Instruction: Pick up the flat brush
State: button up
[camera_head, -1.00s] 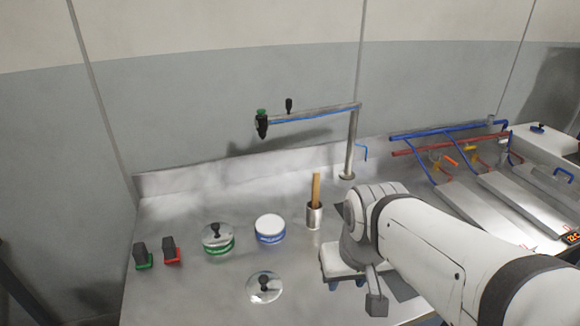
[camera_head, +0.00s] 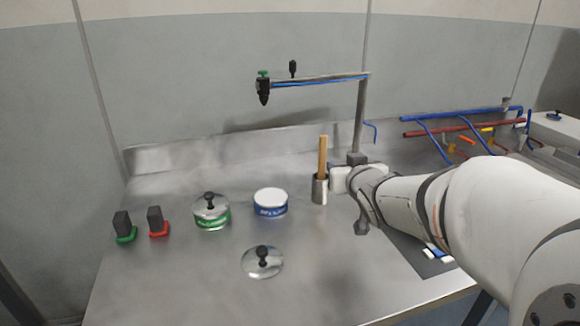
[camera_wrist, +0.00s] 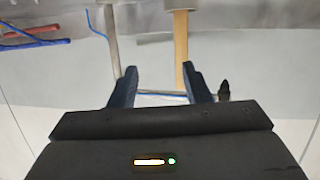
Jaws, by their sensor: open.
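The flat brush shows as a flat wooden handle (camera_head: 323,157) standing upright in a metal cup (camera_head: 319,190); its bristle end is hidden inside. In the wrist view the handle (camera_wrist: 181,48) runs down from the cup (camera_wrist: 182,4) and sits close to the right finger's tip. My gripper (camera_wrist: 160,72) is open and empty, its two dark fingers pointing toward the handle. In the head view it is just right of the cup, with its fingers not clearly seen. I cannot tell whether the handle lies between the fingers.
A thin post with a horizontal arm (camera_head: 315,79) rises just behind my gripper. A blue-labelled tin (camera_head: 270,203), a green-labelled lidded tin (camera_head: 211,213) and a loose lid (camera_head: 262,263) stand to the left. Blue and red pipes (camera_head: 462,116) are at right. The front of the metal bench is clear.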

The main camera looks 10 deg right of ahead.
aim_at(323, 154)
jog(key=w+a+t+y+b, duration=0.1)
jog(key=w+a+n+t+y+b, duration=0.1)
jog(key=w+y+b, duration=0.1)
jog(key=shift+f+n+t, duration=0.3)
jog(key=shift+f, duration=0.05)
jog(key=w, duration=0.2)
jog(key=w+a, duration=0.1)
jog(key=w, duration=0.2)
jog(key=w+b, duration=0.1)
jog(key=w, duration=0.1)
jog(key=shift+w+a, duration=0.25)
jog(key=shift+a, duration=0.05)
jog(key=shift+r, duration=0.1)
jog(key=shift+c, duration=0.2)
jog(key=shift+a, duration=0.1)
grip_shut()
